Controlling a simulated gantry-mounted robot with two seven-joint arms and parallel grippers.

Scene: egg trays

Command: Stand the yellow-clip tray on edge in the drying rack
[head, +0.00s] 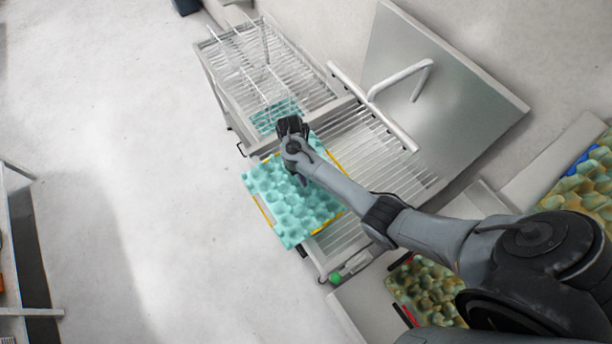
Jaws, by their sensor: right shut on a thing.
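The teal egg tray with yellow clips (290,215) has a bumpy surface and yellow strips along its edges. It lies roughly flat over the near left part of a slatted steel surface and overhangs its left edge. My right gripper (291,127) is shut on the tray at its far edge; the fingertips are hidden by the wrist. The wire drying rack (240,62) stands beyond the gripper, at the upper left. A smaller teal patch (268,119) shows just past the gripper at the rack's near end; I cannot tell whether it is a separate tray. My left gripper is not in view.
A steel panel (440,85) leans behind the slatted surface (365,150), with a white bent tube (400,78) before it. Dirty trays lie at the lower right (428,290) and far right, one with a blue clip (580,160).

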